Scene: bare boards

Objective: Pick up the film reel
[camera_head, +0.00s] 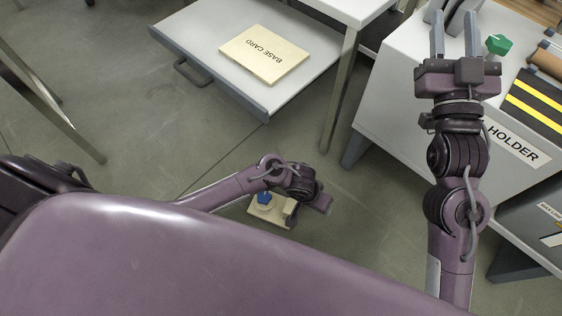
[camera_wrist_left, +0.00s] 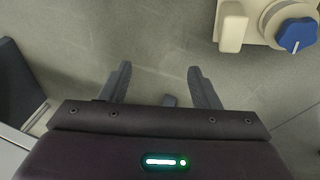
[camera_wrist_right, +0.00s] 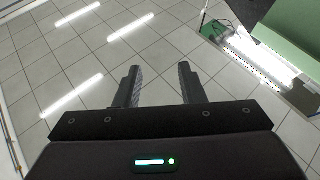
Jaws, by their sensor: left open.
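I cannot make out a film reel for sure in any view. A dark grey object (camera_head: 462,8), cut off by the top edge of the head view, shows beyond my right gripper; I cannot tell what it is. My right gripper (camera_head: 455,35) is raised in front of the white unit, with its fingers apart. In the right wrist view its fingers (camera_wrist_right: 158,82) are open with nothing between them. My left gripper (camera_wrist_left: 160,80) is open and empty low over the floor. In the head view the left fingers are largely hidden behind its own wrist.
The white unit (camera_head: 395,85) bears a HOLDER label (camera_head: 515,144), a green knob (camera_head: 498,44) and a yellow-striped black panel (camera_head: 538,98). A beige object with a blue knob (camera_wrist_left: 297,35) is near my left gripper.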

